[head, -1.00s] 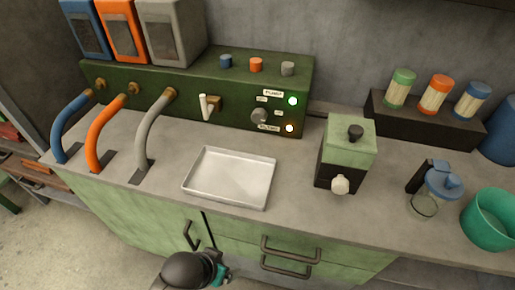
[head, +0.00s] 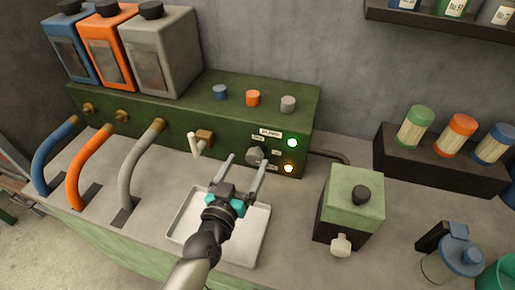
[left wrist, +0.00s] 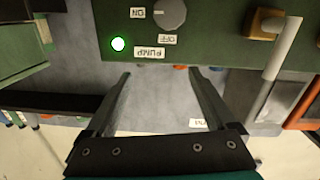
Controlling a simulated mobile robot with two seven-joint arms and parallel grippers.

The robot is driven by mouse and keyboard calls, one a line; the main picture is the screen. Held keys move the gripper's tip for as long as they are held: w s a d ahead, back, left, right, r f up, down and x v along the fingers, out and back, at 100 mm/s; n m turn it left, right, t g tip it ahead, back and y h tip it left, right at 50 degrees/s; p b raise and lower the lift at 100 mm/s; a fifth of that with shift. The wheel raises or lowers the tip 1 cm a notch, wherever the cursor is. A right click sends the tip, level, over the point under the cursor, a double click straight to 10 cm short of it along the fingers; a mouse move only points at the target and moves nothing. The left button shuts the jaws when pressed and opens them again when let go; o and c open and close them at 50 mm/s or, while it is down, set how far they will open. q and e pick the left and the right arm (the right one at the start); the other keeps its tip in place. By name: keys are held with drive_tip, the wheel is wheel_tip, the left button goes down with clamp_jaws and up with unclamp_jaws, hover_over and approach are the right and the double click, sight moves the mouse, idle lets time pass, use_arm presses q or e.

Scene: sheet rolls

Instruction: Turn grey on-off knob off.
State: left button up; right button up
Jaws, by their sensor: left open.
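The grey on-off knob (head: 256,155) is on the front of the green pump box (head: 190,125), between small labels. In the left wrist view the knob (left wrist: 170,13) shows at the top edge, partly cut off, with a pale mark that seems to face the ON label (left wrist: 138,13); the OFF label (left wrist: 167,39) is beside it. My left gripper (head: 248,160) is open and empty above the metal tray, its fingers pointing at the panel around the knob's position, apart from the knob as far as I can see. My right gripper is not in view.
A green light (head: 292,142) and an amber light (head: 288,168) glow right of the knob. A white-handled tap (head: 194,145) sticks out to its left. The tray (head: 180,225) lies below; a green-black device (head: 350,205) stands to the right.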

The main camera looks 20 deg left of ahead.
use_arm(q)
drive_tip(key=b, duration=0.4)
approach(253, 160)
drive_tip(key=w, duration=0.2)
drive_tip(key=shift+n+y, duration=0.3)
drive_tip(key=w, duration=0.5)
drive_tip(key=w+b, duration=0.1)
drive_tip(key=w, duration=0.2)
drive_tip(key=shift+d+f, duration=0.25)
drive_tip(key=shift+d, duration=0.1)
drive_tip(key=c, duration=1.4)
drive_tip(key=shift+o, duration=0.2)
